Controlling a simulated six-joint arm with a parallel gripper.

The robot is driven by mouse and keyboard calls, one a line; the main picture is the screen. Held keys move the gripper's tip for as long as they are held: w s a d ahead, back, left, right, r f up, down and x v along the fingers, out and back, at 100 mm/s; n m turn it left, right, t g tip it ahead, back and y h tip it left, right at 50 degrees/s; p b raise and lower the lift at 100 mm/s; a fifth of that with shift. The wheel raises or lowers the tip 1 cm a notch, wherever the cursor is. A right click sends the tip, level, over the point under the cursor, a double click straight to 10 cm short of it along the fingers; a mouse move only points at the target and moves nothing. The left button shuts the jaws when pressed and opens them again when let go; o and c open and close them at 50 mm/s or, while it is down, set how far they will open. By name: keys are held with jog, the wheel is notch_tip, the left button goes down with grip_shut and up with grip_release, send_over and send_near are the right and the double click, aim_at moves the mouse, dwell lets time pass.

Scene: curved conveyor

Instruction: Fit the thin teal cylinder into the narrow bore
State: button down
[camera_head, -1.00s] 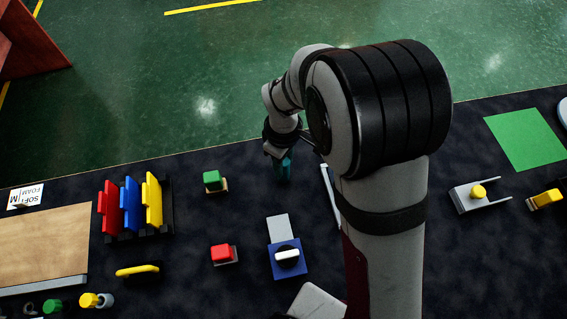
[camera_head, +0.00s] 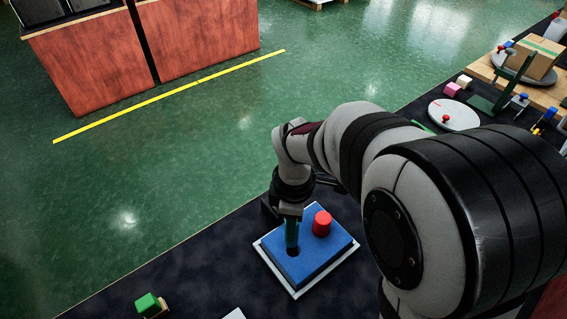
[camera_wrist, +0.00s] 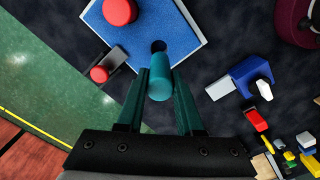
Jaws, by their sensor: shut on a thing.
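The teal cylinder (camera_wrist: 160,82) is between the two dark teal fingers of my gripper (camera_wrist: 160,108) in the wrist view, and the fingers are shut on it. The blue block (camera_head: 318,259) sits on a white base plate. A dark round bore (camera_wrist: 158,46) shows in its top face, just beyond the cylinder's far end, and partly beside it. In the head view my gripper (camera_head: 292,232) is over the block's left part, right above the dark bore (camera_head: 293,252). Whether the cylinder's tip enters the bore is unclear. A red cylinder (camera_head: 322,223) stands upright on the block.
A green block (camera_head: 148,305) on a small base lies at the lower left. In the wrist view a red-knobbed piece (camera_wrist: 100,74) lies left of the block, and a blue-and-grey fixture (camera_wrist: 244,79) lies right. A grey round disc (camera_head: 453,115) is at the upper right.

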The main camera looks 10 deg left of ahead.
aim_at(289, 245)
jog(key=f, duration=0.8)
jog(key=shift+w+d, duration=0.1)
jog(key=shift+d, duration=0.2)
jog(key=shift+f, duration=0.15)
jog(key=c, duration=0.6)
grip_release()
jog(key=shift+o, duration=0.2)
